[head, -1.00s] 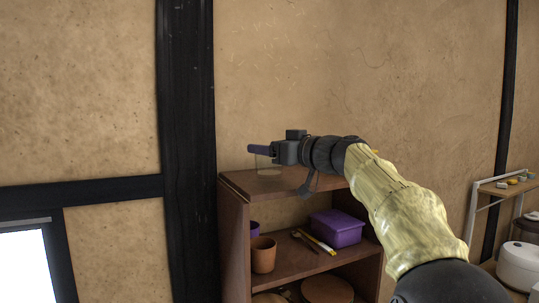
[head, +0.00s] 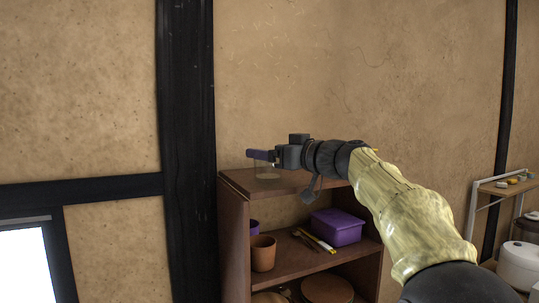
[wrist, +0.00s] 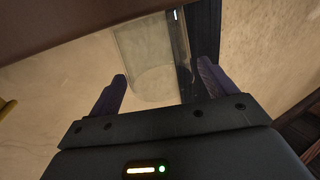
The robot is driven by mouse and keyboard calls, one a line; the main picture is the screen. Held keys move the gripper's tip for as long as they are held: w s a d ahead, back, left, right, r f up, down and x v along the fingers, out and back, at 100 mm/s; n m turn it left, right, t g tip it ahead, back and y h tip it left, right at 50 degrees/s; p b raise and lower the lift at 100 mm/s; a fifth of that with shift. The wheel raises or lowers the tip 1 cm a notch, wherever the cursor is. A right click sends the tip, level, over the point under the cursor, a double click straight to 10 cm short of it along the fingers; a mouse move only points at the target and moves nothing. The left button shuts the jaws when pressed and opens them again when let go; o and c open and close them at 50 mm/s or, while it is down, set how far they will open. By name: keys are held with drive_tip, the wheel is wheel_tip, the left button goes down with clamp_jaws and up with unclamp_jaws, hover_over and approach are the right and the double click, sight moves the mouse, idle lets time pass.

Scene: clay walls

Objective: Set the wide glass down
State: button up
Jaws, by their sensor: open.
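The wide glass (head: 267,170) is clear and stands upright on the top board of the brown shelf unit (head: 300,183), near its left end. In the wrist view the glass (wrist: 150,55) shows between and beyond the two purple fingers. My gripper (head: 262,156) is at the glass's upper part in the head view, with a finger across the front of its rim. In the wrist view my gripper (wrist: 162,80) is open, with a gap between the fingers and the glass. The far side of the glass is hard to make out.
Below, the middle board holds a terracotta cup (head: 263,253), a purple box (head: 337,227) and thin utensils (head: 315,241). A dark post (head: 186,150) stands left of the unit, and the clay wall is behind. The top board right of the glass is clear.

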drive_tip(key=b+v, duration=0.6)
drive_tip(key=v, duration=0.5)
